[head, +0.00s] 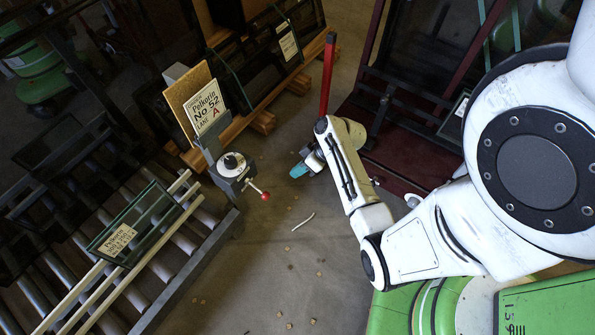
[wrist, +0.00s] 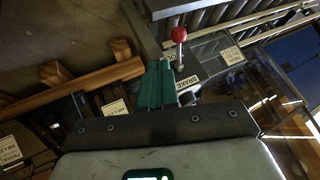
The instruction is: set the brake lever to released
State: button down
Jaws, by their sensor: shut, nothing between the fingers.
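The brake lever is a short rod with a red ball knob (head: 264,195). It sticks out to the lower right from a grey post with a round white dial (head: 232,163) at the roller conveyor's end. In the wrist view the red knob (wrist: 180,34) stands just beyond the fingertips, with a plate (wrist: 190,86) lettered "BRAKE" partly hidden behind the fingers. My gripper (head: 297,171), with teal fingers, is to the right of the knob in the head view and apart from it. The teal fingers (wrist: 157,72) are together and empty. The dial's markings are too small to read.
A roller conveyor (head: 190,243) with a small green-framed glass pane (head: 140,222) fills the lower left. A board with a "Pelkorin No 52 Lane A" sign (head: 207,107) stands behind the post. Floor (head: 290,255) between is mostly clear.

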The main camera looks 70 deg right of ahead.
aim_at(258, 190)
jog(key=a+r+b+x, duration=0.1)
jog(key=a+x, duration=0.1)
jog(key=x, duration=0.8)
jog(key=shift+w+f+b, duration=0.2)
jog(key=shift+w+b, duration=0.15)
jog(key=shift+a, duration=0.1)
notch_tip(258, 190, down, 2)
jog(key=t+b, duration=0.2)
jog(key=b, duration=0.1)
jog(key=shift+b, duration=0.4)
jog(key=shift+r, duration=0.2)
